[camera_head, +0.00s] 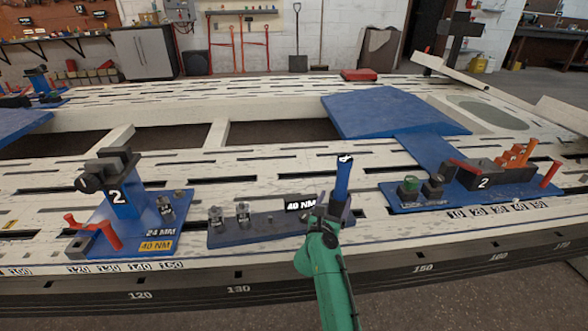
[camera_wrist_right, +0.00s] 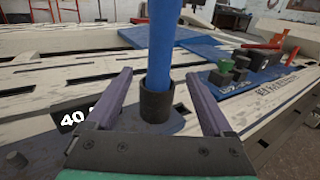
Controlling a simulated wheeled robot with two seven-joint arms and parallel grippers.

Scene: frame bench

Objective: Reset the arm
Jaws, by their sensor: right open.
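My right gripper (camera_head: 332,208) is at the near edge of the bench, its arm coming up from the bottom. In the right wrist view its two purple fingers (camera_wrist_right: 158,76) are spread open, with a gap on each side of a blue-handled tool (camera_wrist_right: 162,40). The tool stands upright in a dark round holder (camera_wrist_right: 156,101). In the head view the blue handle (camera_head: 343,178) rises just above the gripper, marked with a number. Whether the tool is between the fingers or just beyond them is hard to tell. My left gripper is not in view.
A dark tray (camera_head: 275,229) labelled 40 NM holds small sockets left of the gripper. A blue fixture (camera_head: 122,190) marked 2 stands further left. Another blue fixture (camera_head: 420,198) with clamps and orange pegs lies right. A blue plate (camera_head: 390,110) lies behind on the slotted bench.

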